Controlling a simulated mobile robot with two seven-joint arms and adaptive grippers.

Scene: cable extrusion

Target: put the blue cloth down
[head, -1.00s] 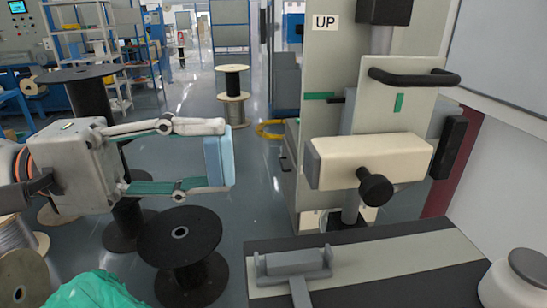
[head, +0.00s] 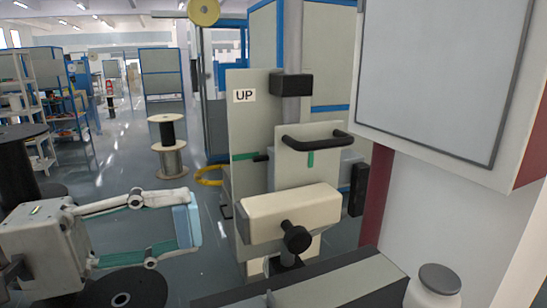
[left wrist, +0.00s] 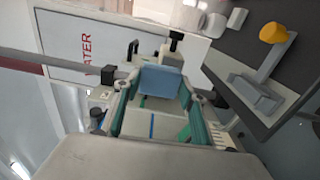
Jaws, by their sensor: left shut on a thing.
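The blue cloth (head: 187,226) looks like a flat, folded block. It stands on edge between the fingertips of my left gripper (head: 181,218), which is shut on it. In the head view it is held up in the air at the lower left, left of the cream machine block and clear of it. The left wrist view also shows the cloth (left wrist: 162,83) spanning the two fingers. My right gripper is in neither view.
A machine with an "UP" panel (head: 250,150) and a cream block (head: 290,212) stands at the centre. A dark bench (head: 235,294) with a grey strip and a white jar (head: 435,291) is at the bottom right. Cable spools (head: 168,145) stand on the open floor at left.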

